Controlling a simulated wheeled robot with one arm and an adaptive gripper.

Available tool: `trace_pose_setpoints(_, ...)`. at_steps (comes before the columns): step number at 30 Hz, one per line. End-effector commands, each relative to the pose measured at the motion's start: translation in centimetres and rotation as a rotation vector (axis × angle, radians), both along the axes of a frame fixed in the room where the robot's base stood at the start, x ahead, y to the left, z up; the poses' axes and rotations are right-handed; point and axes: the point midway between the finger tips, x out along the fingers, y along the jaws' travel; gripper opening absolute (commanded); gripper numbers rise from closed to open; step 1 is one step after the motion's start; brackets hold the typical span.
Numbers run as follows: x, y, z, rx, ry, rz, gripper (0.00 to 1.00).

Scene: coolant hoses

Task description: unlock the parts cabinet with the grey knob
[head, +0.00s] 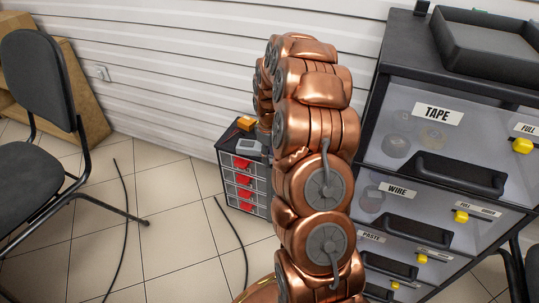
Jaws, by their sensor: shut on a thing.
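A dark cabinet (374,108) with clear-fronted drawers stands at the right of the head view. Its drawers are labelled TAPE (437,113), WIRE (398,190) and PASTE, with black handles and yellow knobs (522,146). A small cabinet (262,171) with red-handled drawers stands on the floor by the wall, partly behind my copper arm. I cannot tell which one is the parts cabinet. I see no grey knob. My arm rises through the middle of the view and hides what is behind it. My gripper is not in view.
A black tray (485,48) sits on the dark cabinet. An orange object (246,123) and a light grey item (249,147) lie on the small cabinet. A black chair (40,90) stands left. Black hoses (123,210) lie on the tiled floor, with bare tiles between.

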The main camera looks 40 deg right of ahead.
Motion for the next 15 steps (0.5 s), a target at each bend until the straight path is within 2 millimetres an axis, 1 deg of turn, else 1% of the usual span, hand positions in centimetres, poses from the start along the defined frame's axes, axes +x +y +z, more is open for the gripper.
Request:
trace_pose_setpoints(8,-0.03,0.03,0.11,0.001,0.001,-0.023,0.01)
trace_pose_setpoints(15,-0.09,0.05,0.32,0.002,0.004,-0.139,0.01)
